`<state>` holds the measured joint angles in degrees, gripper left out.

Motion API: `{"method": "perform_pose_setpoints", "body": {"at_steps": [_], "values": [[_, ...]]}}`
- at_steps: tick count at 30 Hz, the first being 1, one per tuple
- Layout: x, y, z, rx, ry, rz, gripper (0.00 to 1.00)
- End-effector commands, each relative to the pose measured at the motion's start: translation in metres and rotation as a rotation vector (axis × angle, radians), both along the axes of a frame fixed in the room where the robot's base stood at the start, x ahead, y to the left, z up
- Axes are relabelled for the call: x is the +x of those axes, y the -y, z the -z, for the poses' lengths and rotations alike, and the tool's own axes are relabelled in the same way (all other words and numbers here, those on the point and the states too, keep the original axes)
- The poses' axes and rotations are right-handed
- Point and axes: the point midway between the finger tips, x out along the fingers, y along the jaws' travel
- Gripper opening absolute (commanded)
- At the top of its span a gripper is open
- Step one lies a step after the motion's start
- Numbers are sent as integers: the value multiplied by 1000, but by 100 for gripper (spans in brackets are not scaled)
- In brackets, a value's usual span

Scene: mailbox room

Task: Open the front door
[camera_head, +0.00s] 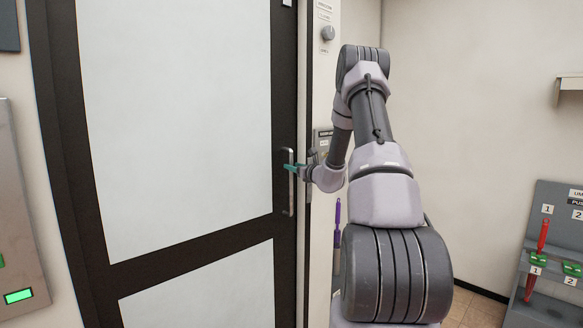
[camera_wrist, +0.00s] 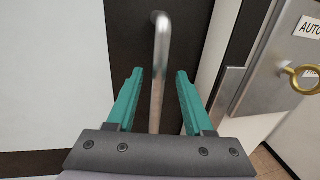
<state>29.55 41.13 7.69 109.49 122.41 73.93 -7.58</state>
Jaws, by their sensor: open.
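The front door (camera_head: 200,236) has a dark frame and pale frosted panels, and looks closed in the head view. Its silver vertical bar handle (camera_head: 290,198) is on the right side of the frame. My gripper (camera_head: 291,168) is at the handle's upper half. In the wrist view my gripper (camera_wrist: 158,78) has its two green fingers apart, with the handle (camera_wrist: 160,60) running between them. Neither finger clearly touches the bar. The lower part of the bar is hidden behind the gripper body.
A metal box (camera_wrist: 272,65) with a brass ring (camera_wrist: 301,76) is on the wall right of the door. A panel with a green light (camera_head: 18,296) is at left. A rack (camera_head: 560,235) with red-handled items stands at right. Tiled floor shows between.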

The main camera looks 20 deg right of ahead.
Motion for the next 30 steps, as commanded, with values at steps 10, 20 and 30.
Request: {"method": "perform_pose_setpoints", "body": {"at_steps": [10,20,30], "values": [[21,-3,0,1,0,0,52],[21,-3,0,0,-1,0,0],[21,-3,0,0,-1,0,0]]}}
